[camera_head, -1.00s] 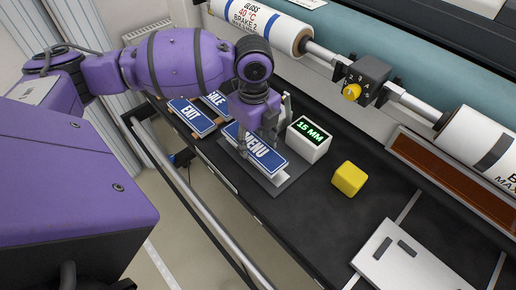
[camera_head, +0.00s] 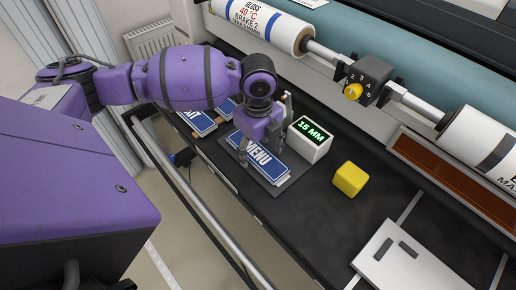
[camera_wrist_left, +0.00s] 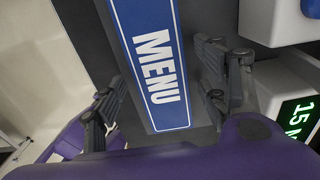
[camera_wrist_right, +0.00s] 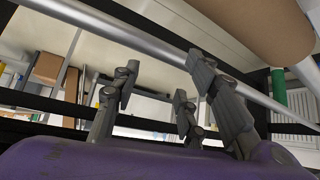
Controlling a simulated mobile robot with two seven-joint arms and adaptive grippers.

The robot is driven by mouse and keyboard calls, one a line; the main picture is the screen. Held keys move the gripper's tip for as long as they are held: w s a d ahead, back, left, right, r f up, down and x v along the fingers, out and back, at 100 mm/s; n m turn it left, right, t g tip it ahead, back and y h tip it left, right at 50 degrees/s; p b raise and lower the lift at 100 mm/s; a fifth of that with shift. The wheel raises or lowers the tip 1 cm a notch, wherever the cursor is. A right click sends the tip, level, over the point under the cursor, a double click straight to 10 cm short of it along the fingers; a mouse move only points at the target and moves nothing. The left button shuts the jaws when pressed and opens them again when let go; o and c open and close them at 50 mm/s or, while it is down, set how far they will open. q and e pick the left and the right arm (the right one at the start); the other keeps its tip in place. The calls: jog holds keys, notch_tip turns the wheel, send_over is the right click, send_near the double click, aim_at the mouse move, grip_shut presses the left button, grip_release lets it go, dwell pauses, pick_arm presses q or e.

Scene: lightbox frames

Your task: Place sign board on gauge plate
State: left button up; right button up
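The blue MENU sign board (camera_head: 262,168) lies on the dark grey gauge plate (camera_head: 291,186), left of the gauge box (camera_head: 309,138) reading 15 MM. White edges show at its near end; I cannot tell whether another board is under it. My left gripper (camera_head: 258,150) is low over the sign's far part. In the left wrist view, its fingers (camera_wrist_left: 162,66) stand open on both sides of the MENU sign (camera_wrist_left: 152,62), with gaps to its edges. My right gripper (camera_wrist_right: 163,62) shows only in its wrist view, open and empty, away from the sign.
Other blue signs (camera_head: 199,121) lie behind my left gripper, partly hidden. A yellow block (camera_head: 350,179) and a pale slotted plate (camera_head: 408,262) are at right on the black bench. Rollers (camera_head: 282,32) run along the back; a rail (camera_head: 188,192) runs along the front.

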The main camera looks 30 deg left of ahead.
aim_at(258, 154)
pick_arm(q)
notch_tip(258, 154, up, 12)
jog(key=shift+r+p, duration=0.2)
jog(key=shift+p, duration=0.2)
dwell(1.1)
jog(key=shift+c, duration=0.4)
